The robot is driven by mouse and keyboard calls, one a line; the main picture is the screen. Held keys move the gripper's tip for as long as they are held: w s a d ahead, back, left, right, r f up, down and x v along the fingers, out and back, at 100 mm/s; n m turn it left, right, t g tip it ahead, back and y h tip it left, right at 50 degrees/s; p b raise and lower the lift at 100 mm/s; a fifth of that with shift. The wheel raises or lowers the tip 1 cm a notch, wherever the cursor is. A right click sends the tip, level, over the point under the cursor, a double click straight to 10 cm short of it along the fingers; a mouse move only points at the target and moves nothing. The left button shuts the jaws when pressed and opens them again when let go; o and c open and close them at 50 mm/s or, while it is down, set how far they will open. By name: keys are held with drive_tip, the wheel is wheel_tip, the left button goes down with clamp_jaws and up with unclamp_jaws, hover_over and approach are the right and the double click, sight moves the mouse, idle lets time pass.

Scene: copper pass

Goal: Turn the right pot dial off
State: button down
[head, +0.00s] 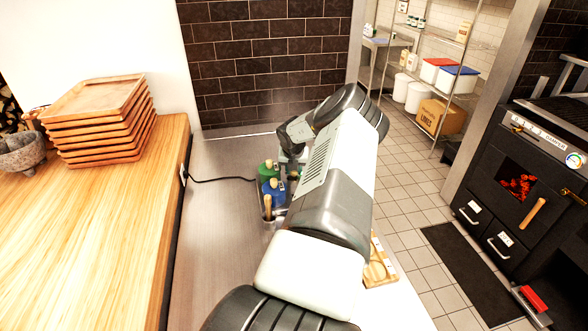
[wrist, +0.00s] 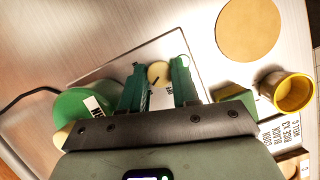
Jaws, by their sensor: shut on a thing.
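In the wrist view, my gripper (wrist: 159,68) has its two green fingers on either side of a small round cream dial (wrist: 158,73) with a dark pointer mark. The fingers are shut on this dial, on a flat metal panel. A green pot lid (wrist: 85,106) with a white label is left of the fingers. In the head view, a green pot lid (head: 268,170) and a blue pot lid (head: 273,188) show left of my arm. My arm covers the dials and most of the gripper there. I cannot tell whether another dial is hidden.
A tan disc (wrist: 248,30) and a yellow cup (wrist: 292,92) lie right of the fingers in the wrist view. A black cord (head: 222,179) runs across the steel counter (head: 217,230). Stacked wooden trays (head: 100,118) stand on the wooden worktop at left. The counter's left part is clear.

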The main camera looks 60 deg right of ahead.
drive_tip(key=shift+n, duration=0.4)
drive_tip(key=n, duration=0.2)
drive_tip(key=n+t+y, duration=0.1)
drive_tip(key=n, duration=0.1)
drive_tip(key=shift+s+d+n+t+y, duration=0.1)
drive_tip(key=shift+s+n+t+y, duration=0.05)
drive_tip(key=shift+n+t+y, duration=0.2)
drive_tip(key=n+y, duration=0.1)
drive_tip(key=n, duration=0.2)
drive_tip(key=n+y, duration=0.1)
drive_tip(key=n, duration=0.2)
drive_tip(key=shift+d, duration=0.1)
drive_tip(key=shift+n, duration=0.25)
drive_tip(key=c, duration=0.8)
unclamp_jaws()
drive_tip(key=shift+c, duration=0.2)
